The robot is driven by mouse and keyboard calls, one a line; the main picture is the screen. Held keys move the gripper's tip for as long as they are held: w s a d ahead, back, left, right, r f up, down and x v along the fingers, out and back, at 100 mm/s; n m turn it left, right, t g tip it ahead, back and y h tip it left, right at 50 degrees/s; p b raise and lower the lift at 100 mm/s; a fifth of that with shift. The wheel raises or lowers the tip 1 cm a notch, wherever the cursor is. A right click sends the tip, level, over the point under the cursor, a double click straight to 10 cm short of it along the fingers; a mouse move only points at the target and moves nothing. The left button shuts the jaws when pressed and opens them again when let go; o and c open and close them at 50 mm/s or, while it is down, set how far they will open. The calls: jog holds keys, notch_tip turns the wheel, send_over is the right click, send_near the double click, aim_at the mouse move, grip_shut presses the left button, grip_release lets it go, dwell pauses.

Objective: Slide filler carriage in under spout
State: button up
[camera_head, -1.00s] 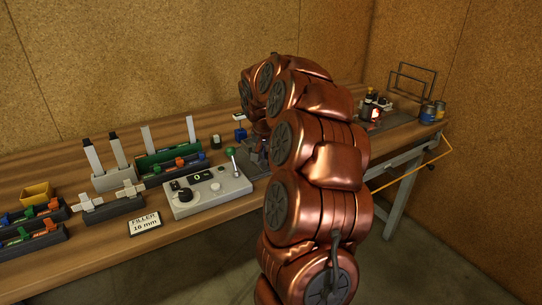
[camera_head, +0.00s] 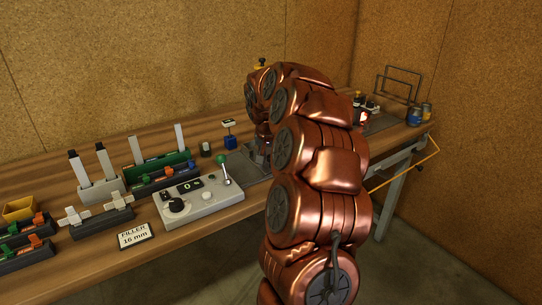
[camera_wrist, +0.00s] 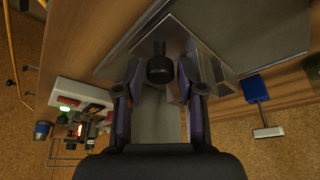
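In the wrist view, my gripper (camera_wrist: 160,82) is open, with a dark finger on each side. A dark round knob (camera_wrist: 160,68) stands between the fingertips, with a visible gap to each finger. It sits at a grey metal plate with raised angled edges (camera_wrist: 218,68), which looks like part of the filler carriage; I cannot tell for sure. In the head view, my arm hides most of this fixture, and only a grey plate (camera_head: 240,167) shows beside it. I cannot make out the spout.
A grey control box (camera_head: 205,198) with a green-topped lever (camera_head: 224,168) stands left of my arm, behind a "FILLER 16 mm" sign (camera_head: 135,236). Racks and bins fill the left bench; bottles and cans stand right.

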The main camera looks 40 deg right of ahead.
jog(key=shift+r, duration=0.1)
jog(key=v, duration=1.1)
jog(key=shift+a+r, duration=0.2)
jog(key=shift+r, duration=0.15)
jog(key=shift+s+a, duration=0.1)
jog(key=shift+s, duration=0.05)
